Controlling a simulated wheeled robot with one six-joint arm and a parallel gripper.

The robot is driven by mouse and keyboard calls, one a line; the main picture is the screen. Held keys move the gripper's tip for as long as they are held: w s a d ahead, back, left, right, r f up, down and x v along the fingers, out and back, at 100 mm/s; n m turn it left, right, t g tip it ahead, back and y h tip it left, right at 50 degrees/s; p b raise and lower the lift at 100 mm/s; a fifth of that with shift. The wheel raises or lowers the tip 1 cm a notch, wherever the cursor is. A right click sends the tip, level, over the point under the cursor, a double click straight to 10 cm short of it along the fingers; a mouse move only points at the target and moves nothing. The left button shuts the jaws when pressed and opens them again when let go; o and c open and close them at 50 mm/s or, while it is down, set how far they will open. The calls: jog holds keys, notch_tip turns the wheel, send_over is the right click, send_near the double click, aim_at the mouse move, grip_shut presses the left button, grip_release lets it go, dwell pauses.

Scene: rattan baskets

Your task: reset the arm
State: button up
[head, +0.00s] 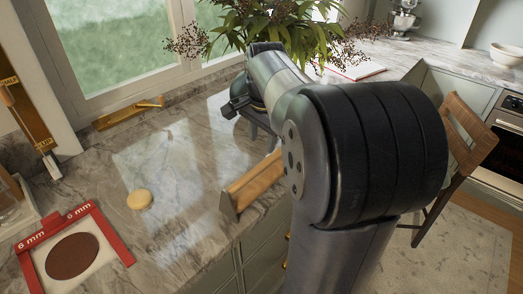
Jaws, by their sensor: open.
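My arm rises from the bottom right and bends over the marble counter (185,225). Its large black joint covers much of the right side of the picture. My gripper (246,114) is at the far end of the arm, small and partly hidden by the arm. Its dark jaws are open over the counter, in front of the plant. I see nothing held between them.
A wooden holder (255,183) stands at the counter's front edge beside my arm. A pale yellow round piece (139,199) and a red "6 mm" frame (118,243) around a brown disc (72,256) lie left. A leafy plant (285,28) stands behind. A chair (470,130) is right.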

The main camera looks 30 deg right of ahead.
aim_at(261, 163)
jog(key=shift+s+r, duration=0.1)
jog(key=shift+r, duration=0.5)
jog(key=f, duration=0.4)
jog(key=w+f, duration=0.1)
jog(key=f, duration=0.3)
jog(key=w+f, duration=0.1)
jog(key=f, duration=0.4)
jog(key=shift+d+b, duration=0.3)
jog(key=shift+b, duration=0.05)
jog(key=shift+r+p, duration=0.3)
jog(key=shift+r, duration=0.25)
jog(key=shift+f, duration=0.1)
